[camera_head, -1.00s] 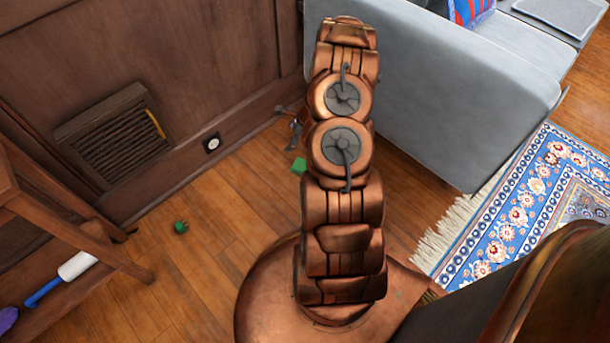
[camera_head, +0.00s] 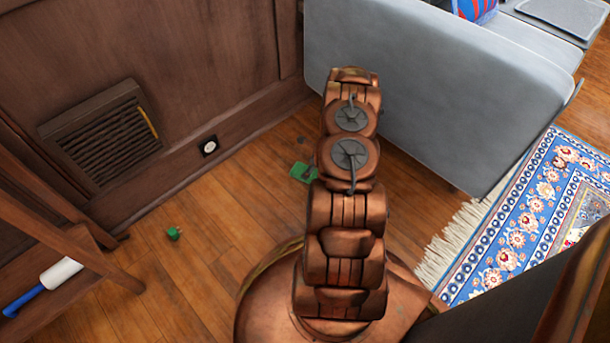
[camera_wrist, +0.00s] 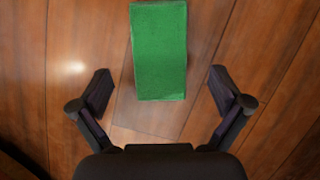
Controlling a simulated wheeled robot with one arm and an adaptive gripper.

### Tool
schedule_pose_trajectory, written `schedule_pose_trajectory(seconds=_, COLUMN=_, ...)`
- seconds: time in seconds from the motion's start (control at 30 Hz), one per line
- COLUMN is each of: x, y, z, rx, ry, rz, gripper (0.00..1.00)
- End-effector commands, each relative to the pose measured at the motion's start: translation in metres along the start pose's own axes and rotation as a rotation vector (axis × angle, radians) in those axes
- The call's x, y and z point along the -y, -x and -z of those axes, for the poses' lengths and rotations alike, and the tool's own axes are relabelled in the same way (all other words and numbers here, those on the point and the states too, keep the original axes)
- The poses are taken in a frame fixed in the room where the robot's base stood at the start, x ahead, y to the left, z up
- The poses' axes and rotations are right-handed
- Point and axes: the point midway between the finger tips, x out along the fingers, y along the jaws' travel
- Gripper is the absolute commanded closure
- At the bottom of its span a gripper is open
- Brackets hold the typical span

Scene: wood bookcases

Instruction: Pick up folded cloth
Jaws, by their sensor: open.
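The folded cloth is a green rectangle (camera_wrist: 159,50) lying flat on the wood floor in the wrist view. In the head view the green cloth (camera_head: 300,173) shows just left of my arm, and part of it is covered. My gripper (camera_wrist: 160,82) is open and empty in the wrist view. Its two fingers are spread wider than the cloth, one toward each side. My arm hides most of the gripper in the head view.
A grey sofa (camera_head: 430,100) stands behind and right of my arm. A fringed blue rug (camera_head: 515,235) lies at right. A small green object (camera_head: 174,233) is on the floor at left, near a wooden shelf (camera_head: 75,255). A wall vent (camera_head: 100,135) is at upper left.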

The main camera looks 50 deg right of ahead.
Motion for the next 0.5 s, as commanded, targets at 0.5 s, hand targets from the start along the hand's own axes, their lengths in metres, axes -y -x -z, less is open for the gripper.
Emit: schedule_pose_trajectory(seconds=0.5, x=-0.001, y=-0.037, z=-0.004, rx=-0.001, ry=0.0, rz=-0.002, gripper=0.0)
